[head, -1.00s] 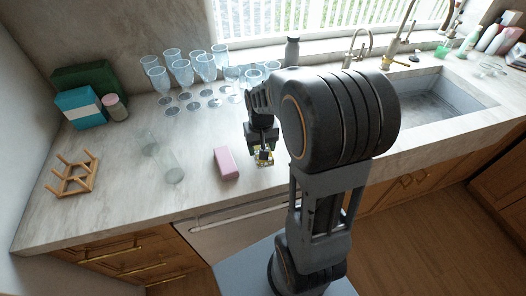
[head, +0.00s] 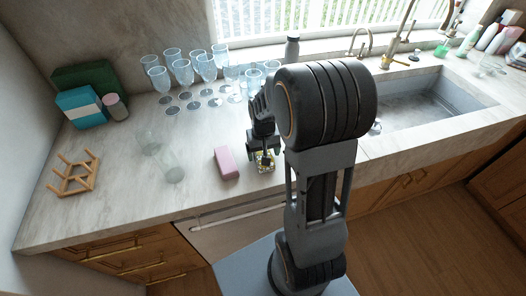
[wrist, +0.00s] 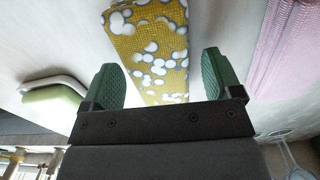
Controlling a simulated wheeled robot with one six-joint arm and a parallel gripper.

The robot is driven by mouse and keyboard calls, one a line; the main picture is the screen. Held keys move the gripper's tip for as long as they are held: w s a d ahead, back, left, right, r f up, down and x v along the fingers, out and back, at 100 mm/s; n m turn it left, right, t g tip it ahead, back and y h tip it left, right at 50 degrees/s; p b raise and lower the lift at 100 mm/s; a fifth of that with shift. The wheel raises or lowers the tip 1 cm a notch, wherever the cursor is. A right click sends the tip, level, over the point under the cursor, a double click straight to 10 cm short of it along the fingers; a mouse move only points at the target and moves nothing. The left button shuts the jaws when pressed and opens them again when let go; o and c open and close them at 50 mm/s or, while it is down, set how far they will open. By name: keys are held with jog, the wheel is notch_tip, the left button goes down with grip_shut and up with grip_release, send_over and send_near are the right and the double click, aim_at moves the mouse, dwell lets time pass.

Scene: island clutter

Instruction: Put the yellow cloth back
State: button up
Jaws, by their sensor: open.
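The yellow cloth (head: 265,168) with white and blue-grey dots lies on the marble counter, just right of the pink block. In the wrist view the yellow cloth (wrist: 150,45) runs from the top edge down between my two green fingertips. My gripper (wrist: 162,80) is open, with one finger on either side of the cloth and a gap showing beside each. In the head view my gripper (head: 264,153) is low over the cloth and hides part of it. I cannot tell whether the fingers touch the counter.
The pink block (head: 227,162) is close beside the cloth. Several wine glasses (head: 207,70) stand behind, and clear tumblers (head: 172,168) are to the left. A wooden rack (head: 75,175) is at far left. The sink (head: 430,105) is right. A green-and-white item (wrist: 55,95) shows in the wrist view.

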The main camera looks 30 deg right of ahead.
jog(key=shift+f, duration=0.1)
notch_tip(320, 180, up, 13)
jog(key=b, duration=0.1)
jog(key=s+a+n+t, duration=0.2)
jog(key=s+a+t, duration=0.2)
jog(key=s+a, duration=0.4)
jog(key=shift+s+n, duration=0.3)
jog(key=shift+s, duration=0.75)
jog(key=shift+a, duration=0.1)
jog(key=shift+c, duration=0.2)
